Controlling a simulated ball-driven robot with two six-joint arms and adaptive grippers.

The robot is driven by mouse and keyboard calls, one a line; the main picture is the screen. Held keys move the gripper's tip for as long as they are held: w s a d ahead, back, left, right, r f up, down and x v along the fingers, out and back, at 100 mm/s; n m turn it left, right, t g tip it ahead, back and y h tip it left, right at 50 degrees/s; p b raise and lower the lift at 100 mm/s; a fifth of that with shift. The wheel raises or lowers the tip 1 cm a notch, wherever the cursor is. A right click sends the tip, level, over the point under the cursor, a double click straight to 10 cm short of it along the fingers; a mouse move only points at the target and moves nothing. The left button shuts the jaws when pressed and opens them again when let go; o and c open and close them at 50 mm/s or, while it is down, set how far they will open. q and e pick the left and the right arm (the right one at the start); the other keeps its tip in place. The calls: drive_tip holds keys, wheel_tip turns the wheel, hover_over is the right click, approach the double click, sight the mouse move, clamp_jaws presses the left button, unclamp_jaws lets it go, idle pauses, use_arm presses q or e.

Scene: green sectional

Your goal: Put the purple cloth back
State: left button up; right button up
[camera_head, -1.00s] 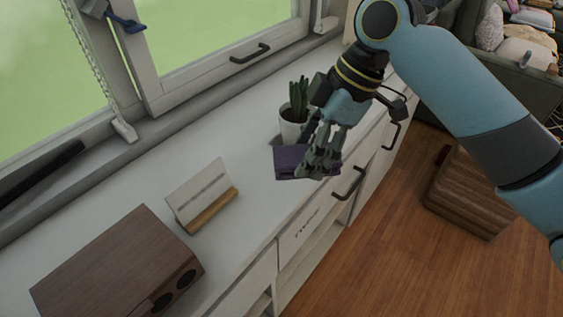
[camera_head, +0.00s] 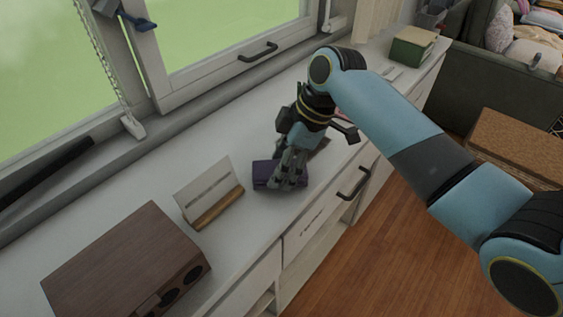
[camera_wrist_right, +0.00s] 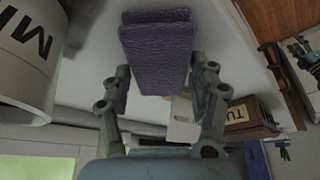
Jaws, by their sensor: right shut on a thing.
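The purple cloth (camera_head: 264,173) is a small folded block over the white cabinet top, just right of the card stand. My right gripper (camera_head: 290,176) is shut on it, fingers pointing down, in the head view. In the right wrist view the cloth (camera_wrist_right: 158,48) sits between the two fingers of the gripper (camera_wrist_right: 160,82). The fingers hide part of the cloth in the head view. I cannot tell whether the cloth touches the cabinet top. My left gripper is not in view.
A card on a wooden stand (camera_head: 210,193) and a brown wooden box (camera_head: 125,265) stand left of the cloth. A green box (camera_head: 413,46) is at the far end. A white pot-like container (camera_wrist_right: 25,50) with dark letters is close in the wrist view. The window frame borders the back.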

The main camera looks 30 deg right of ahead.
drive_tip(key=o, duration=1)
drive_tip(key=v, duration=1.2)
drive_tip(key=shift+b, duration=0.3)
